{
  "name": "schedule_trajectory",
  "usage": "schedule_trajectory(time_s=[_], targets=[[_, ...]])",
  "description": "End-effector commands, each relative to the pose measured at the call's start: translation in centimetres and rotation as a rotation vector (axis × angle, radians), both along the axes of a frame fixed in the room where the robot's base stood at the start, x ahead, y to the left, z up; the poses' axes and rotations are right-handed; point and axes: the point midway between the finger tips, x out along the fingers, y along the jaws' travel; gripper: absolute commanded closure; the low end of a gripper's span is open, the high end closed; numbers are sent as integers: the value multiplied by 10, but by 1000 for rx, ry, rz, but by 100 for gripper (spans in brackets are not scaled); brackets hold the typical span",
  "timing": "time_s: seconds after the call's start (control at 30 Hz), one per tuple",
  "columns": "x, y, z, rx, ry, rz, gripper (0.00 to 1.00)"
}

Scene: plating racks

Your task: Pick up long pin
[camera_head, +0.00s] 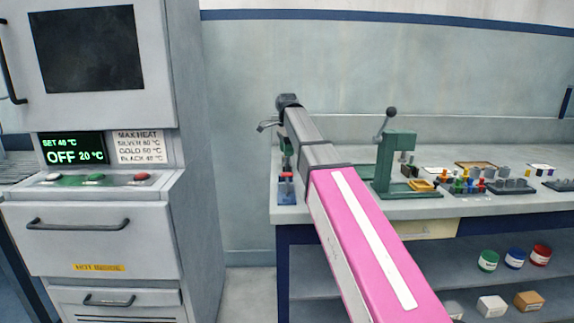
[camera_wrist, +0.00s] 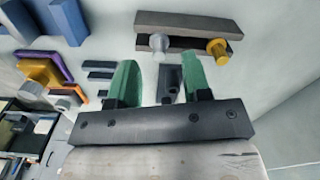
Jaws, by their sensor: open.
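My gripper (camera_wrist: 160,82) shows in the wrist view as two green fingers, spread apart, with a dark block between and beyond them and nothing visibly held. A dark rack bar (camera_wrist: 190,28) lies beyond the fingertips. A grey pin (camera_wrist: 159,46) and a gold pin (camera_wrist: 217,50) stick out of it; I cannot tell which pin is the long one. In the head view my arm reaches to the left end of the bench. The fingers are mostly hidden there, close above a small blue and red fixture (camera_head: 286,186).
A green press (camera_head: 397,165) with a lever stands right of my arm on the bench (camera_head: 440,207). Several small coloured parts and racks (camera_head: 510,187) lie farther right. A heater cabinet (camera_head: 90,230) stands at left. Jars (camera_head: 514,258) and small boxes sit on the lower shelf.

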Motion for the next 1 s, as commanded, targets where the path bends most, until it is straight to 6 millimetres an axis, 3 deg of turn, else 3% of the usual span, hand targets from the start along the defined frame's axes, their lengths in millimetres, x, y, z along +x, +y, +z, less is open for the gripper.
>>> schedule_trajectory(time_s=[0.2,0.47,0.6,1.0], targets=[[-1,-1,-30,0,1,0,56],[0,-1,-33,0,-1,0,56],[0,-1,-33,0,-1,0,100],[0,-1,-31,0,-1,0,100]])
